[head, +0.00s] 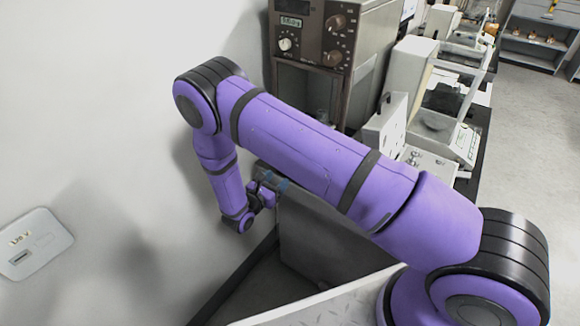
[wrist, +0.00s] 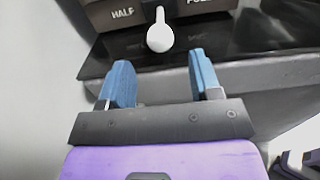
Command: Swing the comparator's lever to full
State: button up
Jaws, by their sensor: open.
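The comparator looks to be the brown cabinet (head: 345,72) with a display and dials in the head view. Its lever shows in the wrist view as a white rounded knob (wrist: 160,37) on a thin stem. The knob stands between a brown plate marked HALF (wrist: 122,14) on the left and one marked FULL (wrist: 207,5), partly cut off, on the right. My gripper (wrist: 163,70) is open, with its two blue fingers apart. The knob is just beyond the fingertips, between them sideways. My gripper is small in the head view (head: 273,182), where my arm hides the lever.
A black glossy bench top (wrist: 250,35) lies under the lever, with its grey front face below. A pale wall (head: 120,100) is close on the left. Balances (head: 437,125) stand along the bench to the right. Open floor (head: 535,120) is at the far right.

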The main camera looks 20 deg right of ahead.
jog(key=x, duration=0.8)
jog(key=shift+w+d, duration=0.15)
jog(key=c, duration=1.1)
